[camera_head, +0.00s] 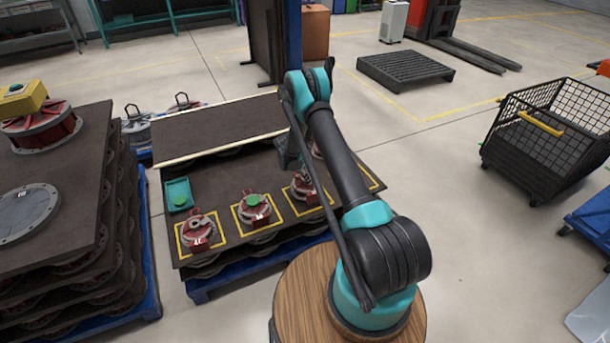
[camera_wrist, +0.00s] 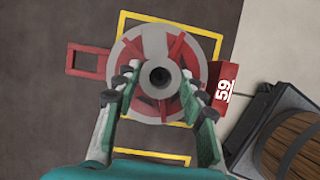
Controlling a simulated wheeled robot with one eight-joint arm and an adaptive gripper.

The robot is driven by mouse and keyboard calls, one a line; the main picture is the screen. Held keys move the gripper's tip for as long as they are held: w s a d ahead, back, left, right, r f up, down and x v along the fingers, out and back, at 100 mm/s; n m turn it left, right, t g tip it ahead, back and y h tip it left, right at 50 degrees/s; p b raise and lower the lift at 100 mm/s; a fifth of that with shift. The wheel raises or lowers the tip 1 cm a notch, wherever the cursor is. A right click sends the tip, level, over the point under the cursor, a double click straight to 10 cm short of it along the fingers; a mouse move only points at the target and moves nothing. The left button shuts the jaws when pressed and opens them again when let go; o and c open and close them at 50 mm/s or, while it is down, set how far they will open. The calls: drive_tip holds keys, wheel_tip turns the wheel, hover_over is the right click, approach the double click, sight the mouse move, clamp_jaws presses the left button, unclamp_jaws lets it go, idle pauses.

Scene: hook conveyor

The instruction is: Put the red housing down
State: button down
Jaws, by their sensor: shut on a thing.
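The red housing (camera_wrist: 223,75), with a grey hub and a "59" label, is in my gripper (camera_wrist: 158,76). The two fingers are shut on either side of its grey central hub. In the wrist view the housing lies over a yellow square outline (camera_wrist: 205,33) on the dark board; I cannot tell whether it touches the board. In the head view the housing (camera_head: 317,150) is mostly hidden behind my arm, and my gripper (camera_head: 288,154) shows only partly beside it.
Red housings (camera_head: 199,231) (camera_head: 254,207) (camera_head: 304,187) stand in yellow squares along the board's front edge. A teal tray (camera_head: 178,194) sits at the board's left. A stack of dark boards (camera_head: 85,165) stands left. A wire cart (camera_head: 545,140) is far right.

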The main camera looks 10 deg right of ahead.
drive_tip(key=shift+f, duration=1.6)
drive_tip(key=shift+f, duration=0.1)
drive_tip(key=c, duration=0.9)
unclamp_jaws()
